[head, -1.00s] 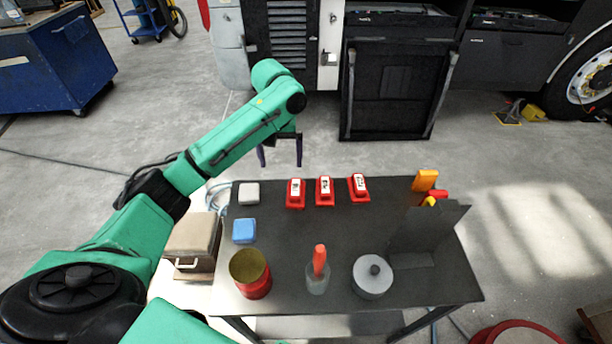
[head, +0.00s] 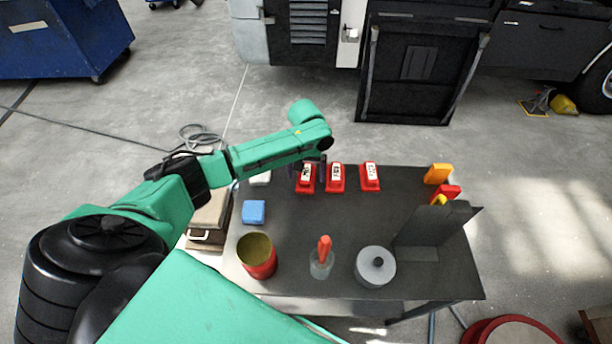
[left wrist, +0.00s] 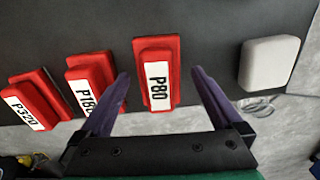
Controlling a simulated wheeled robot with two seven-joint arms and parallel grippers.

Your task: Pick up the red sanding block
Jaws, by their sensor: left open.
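Three red blocks with white labels stand in a row near the far edge of the dark table. The left one in the head view (head: 305,183) reads P80 in the left wrist view (left wrist: 157,60). The middle block (head: 337,180) has a label starting P18, its end hard to read. The right block (head: 370,178) reads P320 in the left wrist view (left wrist: 38,98). My left gripper (left wrist: 161,78) is open and empty, its purple fingers on either side of the P80 block in that view. Contact cannot be seen. My right gripper is not in view.
A pale block (head: 261,178) and a blue block (head: 254,211) lie left of the row. A dark upright holder (head: 430,232) stands at right. The table's middle is clear.

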